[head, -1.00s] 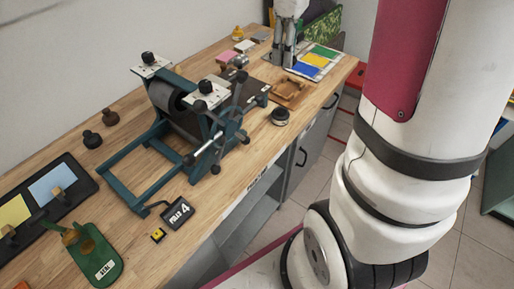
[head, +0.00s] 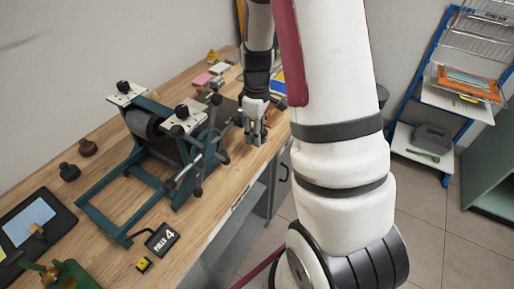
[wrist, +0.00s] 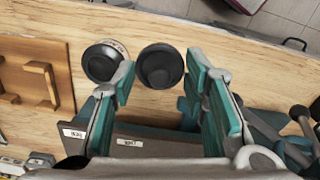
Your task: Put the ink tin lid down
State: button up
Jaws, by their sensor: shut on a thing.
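The ink tin lid (wrist: 160,66), a round black disc with a raised knob, sits between my gripper's fingertips (wrist: 160,82) in the wrist view. The gripper is shut on it. The ink tin (wrist: 102,62), round with a dark top and a pale lettered side, stands just left of the lid, close to the left finger. How high the lid is above the bench cannot be told. In the head view my gripper (head: 256,136) is low over the bench's front edge, right of the press; lid and tin are hidden or too small there.
The wooden bench (wrist: 225,55) is bare right of the lid, up to its front edge. A wooden tray (wrist: 12,60) lies left of the tin. A dark labelled plate (wrist: 165,145) lies below, between the fingers. The teal press (head: 165,150) stands left of my gripper.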

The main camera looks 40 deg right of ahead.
aim_at(257, 155)
jog(key=shift+f, duration=3.65)
jog(key=o, duration=0.7)
jog(key=shift+f, duration=0.15)
notch_tip(257, 155, up, 12)
jog(key=shift+r, duration=0.2)
jog(key=shift+s, duration=0.1)
